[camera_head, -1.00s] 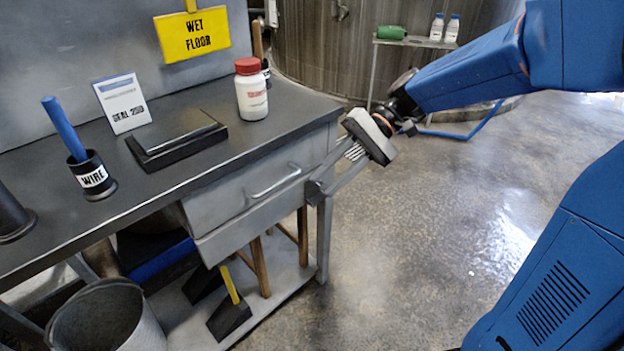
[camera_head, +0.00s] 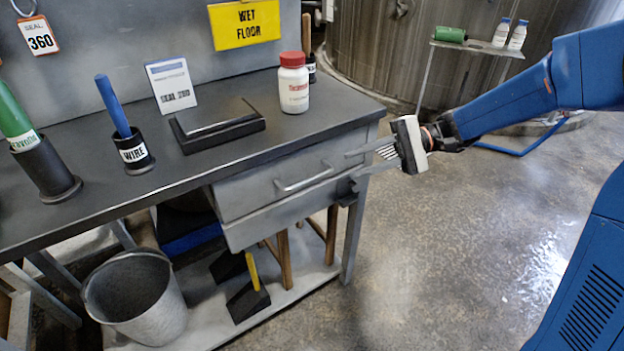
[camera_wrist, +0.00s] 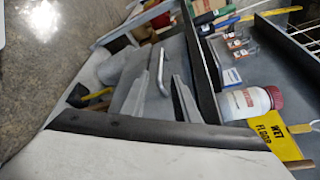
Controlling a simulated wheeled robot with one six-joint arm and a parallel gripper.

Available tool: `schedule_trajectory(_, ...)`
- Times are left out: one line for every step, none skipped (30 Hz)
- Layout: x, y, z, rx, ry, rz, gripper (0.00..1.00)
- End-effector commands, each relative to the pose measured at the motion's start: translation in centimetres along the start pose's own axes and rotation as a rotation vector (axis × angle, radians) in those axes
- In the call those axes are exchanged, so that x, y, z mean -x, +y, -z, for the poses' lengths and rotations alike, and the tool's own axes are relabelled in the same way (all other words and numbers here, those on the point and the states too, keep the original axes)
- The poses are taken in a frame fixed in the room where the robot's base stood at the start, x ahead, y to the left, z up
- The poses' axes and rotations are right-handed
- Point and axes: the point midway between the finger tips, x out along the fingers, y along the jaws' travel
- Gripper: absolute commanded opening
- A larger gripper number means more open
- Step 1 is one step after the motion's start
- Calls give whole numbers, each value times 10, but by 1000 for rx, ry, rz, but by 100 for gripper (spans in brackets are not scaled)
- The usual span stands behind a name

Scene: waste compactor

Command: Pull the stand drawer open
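The stand drawer (camera_head: 245,193) is a grey front under the right part of the dark-topped stand, and it looks shut. Its bar handle (camera_head: 305,181) runs across the front. My gripper (camera_head: 353,165) is to the right of the handle in the head view, with its fingers apart and nothing between them. In the wrist view the handle (camera_wrist: 155,70) shows beyond and between the two fingers (camera_wrist: 155,98), apart from them. The gripper's body hides part of the lower wrist view.
A white bottle with a red cap (camera_head: 293,84) stands near the stand's right end, by a black tray (camera_head: 218,130) and a sign card (camera_head: 171,86). A grey bucket (camera_head: 150,310) is below on the left. The floor (camera_head: 450,230) at right is clear.

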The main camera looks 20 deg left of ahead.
Motion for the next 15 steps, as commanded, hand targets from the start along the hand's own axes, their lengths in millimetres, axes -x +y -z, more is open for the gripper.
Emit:
schedule_trajectory(-10,0,-1,0,-3,-2,28)
schedule_trajectory(-16,0,-1,0,-4,-3,28)
schedule_trajectory(-23,0,-1,0,-3,-2,28)
schedule_trajectory(-28,0,-1,0,-3,-2,28)
schedule_trajectory(-34,0,-1,0,-3,-2,28)
schedule_trajectory(-40,1,-1,0,-3,-3,28)
schedule_trajectory(-46,0,-1,0,-3,-3,28)
schedule_trajectory(-51,0,-1,0,-3,-3,28)
schedule_trajectory(-57,0,-1,0,-2,-2,28)
schedule_trajectory(-63,1,-1,0,-3,-3,28)
schedule_trajectory(-68,1,-1,0,-3,-3,28)
schedule_trajectory(-74,1,-1,0,-2,-3,28)
schedule_trajectory(-79,1,-1,0,-3,-2,28)
schedule_trajectory(-84,1,-1,0,-3,-2,28)
schedule_trajectory(-90,1,-1,0,-2,-3,28)
